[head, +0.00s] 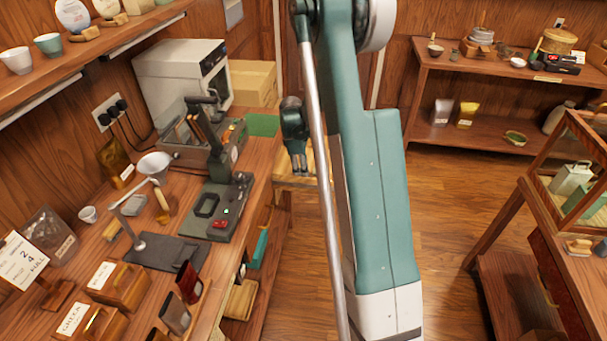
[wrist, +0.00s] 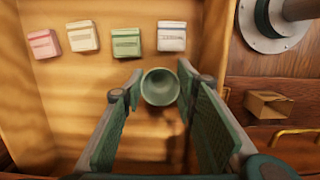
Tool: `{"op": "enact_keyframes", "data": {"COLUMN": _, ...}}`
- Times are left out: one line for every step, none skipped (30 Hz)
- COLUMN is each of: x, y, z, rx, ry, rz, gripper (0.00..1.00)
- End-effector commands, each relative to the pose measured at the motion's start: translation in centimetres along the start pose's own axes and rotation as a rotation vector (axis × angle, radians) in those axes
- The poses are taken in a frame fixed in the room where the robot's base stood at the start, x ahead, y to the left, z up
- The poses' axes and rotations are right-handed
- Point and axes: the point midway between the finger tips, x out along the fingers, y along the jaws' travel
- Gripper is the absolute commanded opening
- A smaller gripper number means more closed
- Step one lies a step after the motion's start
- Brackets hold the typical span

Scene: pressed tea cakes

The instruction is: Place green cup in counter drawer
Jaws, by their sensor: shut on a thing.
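My gripper (head: 297,168) points down over a light wooden open drawer (head: 308,160) beyond the counter's far end. In the wrist view my gripper (wrist: 160,92) has its two fingers on either side of a small round green cup (wrist: 160,86) and is shut on it. The cup's open mouth faces the camera. The drawer (wrist: 70,108) spreads below it, and I cannot tell whether the cup touches its bottom. The cup is not clear in the head view.
In the wrist view, pink (wrist: 44,43), cream (wrist: 82,36), green (wrist: 126,42) and white (wrist: 171,36) packets lie in a row beyond the cup. Bare drawer floor surrounds the cup. A small cardboard box (wrist: 267,104) lies to the right. Another green cup (head: 48,44) stands on the upper shelf.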

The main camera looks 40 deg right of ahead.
Motion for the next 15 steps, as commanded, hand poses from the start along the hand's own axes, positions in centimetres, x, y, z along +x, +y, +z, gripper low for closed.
{"op": "enact_keyframes", "data": {"x": 0.4, "y": 0.0, "z": -0.06, "rx": 0.0, "ry": 0.0, "rz": 0.0, "gripper": 0.19}}
{"op": "enact_keyframes", "data": {"x": 0.5, "y": -0.01, "z": -0.07, "rx": 0.0, "ry": 0.0, "rz": 0.0, "gripper": 0.19}}
{"op": "enact_keyframes", "data": {"x": 0.57, "y": -0.01, "z": -0.08, "rx": 0.0, "ry": 0.0, "rz": 0.0, "gripper": 0.19}}
{"op": "enact_keyframes", "data": {"x": 0.58, "y": -0.01, "z": -0.08, "rx": 0.0, "ry": 0.0, "rz": 0.0, "gripper": 0.19}}
{"op": "enact_keyframes", "data": {"x": 0.57, "y": -0.01, "z": -0.08, "rx": 0.0, "ry": 0.0, "rz": 0.0, "gripper": 0.19}}
{"op": "enact_keyframes", "data": {"x": 0.55, "y": -0.02, "z": -0.08, "rx": 0.0, "ry": 0.0, "rz": 0.0, "gripper": 0.19}}
{"op": "enact_keyframes", "data": {"x": 0.54, "y": -0.02, "z": -0.08, "rx": 0.0, "ry": 0.0, "rz": 0.0, "gripper": 0.19}}
{"op": "enact_keyframes", "data": {"x": 0.54, "y": -0.02, "z": -0.07, "rx": 0.0, "ry": 0.0, "rz": 0.0, "gripper": 0.19}}
{"op": "enact_keyframes", "data": {"x": 0.54, "y": -0.02, "z": -0.08, "rx": 0.0, "ry": 0.0, "rz": 0.0, "gripper": 0.19}}
{"op": "enact_keyframes", "data": {"x": 0.54, "y": -0.01, "z": -0.07, "rx": 0.0, "ry": 0.0, "rz": 0.0, "gripper": 0.19}}
{"op": "enact_keyframes", "data": {"x": 0.55, "y": -0.02, "z": -0.08, "rx": 0.0, "ry": 0.0, "rz": 0.0, "gripper": 0.19}}
{"op": "enact_keyframes", "data": {"x": 0.61, "y": -0.02, "z": -0.08, "rx": 0.0, "ry": 0.0, "rz": 0.0, "gripper": 0.19}}
{"op": "enact_keyframes", "data": {"x": 0.67, "y": -0.01, "z": -0.1, "rx": 0.0, "ry": 0.0, "rz": 0.0, "gripper": 0.19}}
{"op": "enact_keyframes", "data": {"x": 0.75, "y": -0.01, "z": -0.11, "rx": 0.0, "ry": 0.0, "rz": 0.0, "gripper": 0.19}}
{"op": "enact_keyframes", "data": {"x": 0.85, "y": -0.01, "z": -0.13, "rx": 0.0, "ry": 0.0, "rz": 0.0, "gripper": 0.19}}
